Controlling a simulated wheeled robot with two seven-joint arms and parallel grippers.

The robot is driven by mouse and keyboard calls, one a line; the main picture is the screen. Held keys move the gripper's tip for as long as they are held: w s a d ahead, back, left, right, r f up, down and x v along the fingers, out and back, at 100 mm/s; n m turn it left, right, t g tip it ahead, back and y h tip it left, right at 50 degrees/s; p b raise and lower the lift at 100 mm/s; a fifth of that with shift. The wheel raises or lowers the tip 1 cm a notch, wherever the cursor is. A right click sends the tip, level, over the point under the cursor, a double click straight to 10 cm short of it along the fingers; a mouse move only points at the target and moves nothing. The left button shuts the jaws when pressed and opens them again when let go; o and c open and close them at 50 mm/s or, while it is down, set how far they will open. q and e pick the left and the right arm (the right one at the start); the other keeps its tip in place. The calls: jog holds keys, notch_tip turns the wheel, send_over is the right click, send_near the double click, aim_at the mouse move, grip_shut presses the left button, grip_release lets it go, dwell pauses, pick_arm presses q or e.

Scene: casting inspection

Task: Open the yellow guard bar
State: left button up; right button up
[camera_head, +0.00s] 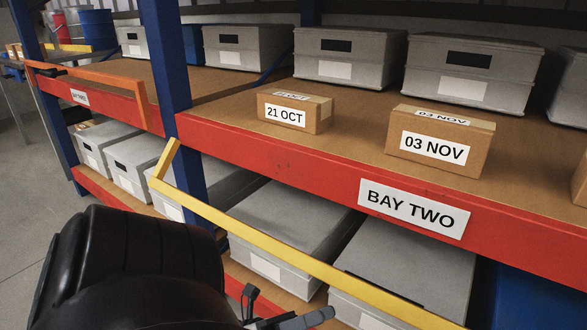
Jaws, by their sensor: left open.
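The yellow guard bar (300,257) runs across the front of Bay Two, below the red shelf beam. Its left end bends upward in front of the blue post, and its right part leaves the picture at the bottom. My left arm comes in from the lower left. My left gripper (288,306) is at the bottom edge, only partly in view, below and apart from the visible stretch of the bar. It is open, with nothing visible between its fingers. My right gripper is not in view.
The red beam (310,178) carries the BAY TWO label (413,208). Cardboard boxes marked 21 OCT (293,113) and 03 NOV (437,146) stand on the shelf. Grey lidded bins fill the lower shelf behind the bar. An orange bar (95,80) crosses the left bay.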

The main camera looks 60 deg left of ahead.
pick_arm(q)
jog(key=v, duration=0.4)
dwell(0.6)
